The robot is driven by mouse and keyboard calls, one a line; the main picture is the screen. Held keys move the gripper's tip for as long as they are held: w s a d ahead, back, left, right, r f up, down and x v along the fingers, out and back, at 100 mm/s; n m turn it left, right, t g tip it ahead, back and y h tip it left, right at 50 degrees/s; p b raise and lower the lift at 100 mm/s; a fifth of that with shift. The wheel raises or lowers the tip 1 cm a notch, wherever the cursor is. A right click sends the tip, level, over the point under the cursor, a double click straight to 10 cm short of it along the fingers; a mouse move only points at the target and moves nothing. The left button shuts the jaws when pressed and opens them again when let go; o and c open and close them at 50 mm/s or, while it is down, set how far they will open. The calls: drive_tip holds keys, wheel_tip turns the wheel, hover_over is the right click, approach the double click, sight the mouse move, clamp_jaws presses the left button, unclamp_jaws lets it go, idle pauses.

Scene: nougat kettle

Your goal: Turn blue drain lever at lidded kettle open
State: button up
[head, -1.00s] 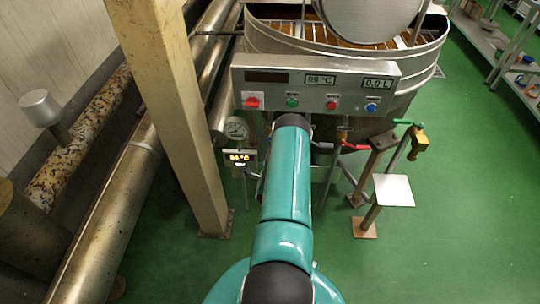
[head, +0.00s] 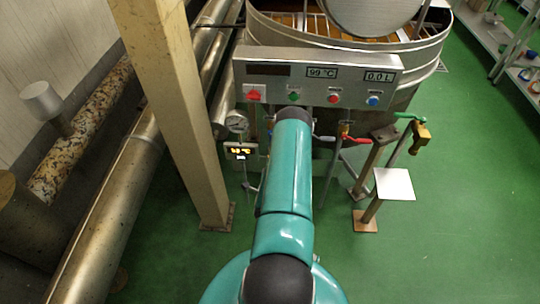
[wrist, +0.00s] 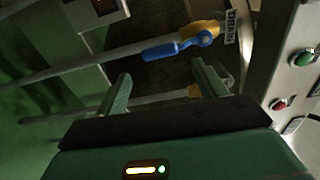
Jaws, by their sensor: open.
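The blue drain lever (wrist: 175,47) shows in the wrist view on a yellow valve body (wrist: 204,29). It lies roughly along the grey pipe (wrist: 90,59). A DRAIN label (wrist: 231,27) is beside the valve. My gripper (wrist: 161,68) is open and empty, with the lever just beyond and roughly between its fingertips. I see no contact. In the head view my teal arm hides the gripper and the blue lever. The kettle (head: 424,68) stands at the back, with its round lid (head: 372,14) raised above it.
A control panel (head: 318,78) with several buttons is on the kettle's front. A red lever (head: 355,140) and a green-handled tap (head: 420,138) are right of my arm. A beige column (head: 172,110) stands left. A small square-topped stand (head: 394,184) is right, with open green floor beyond.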

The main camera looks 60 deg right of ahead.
drive_tip(key=v, duration=0.4)
drive_tip(key=shift+s+a, duration=0.1)
drive_tip(key=shift+a, duration=0.05)
idle(0.5)
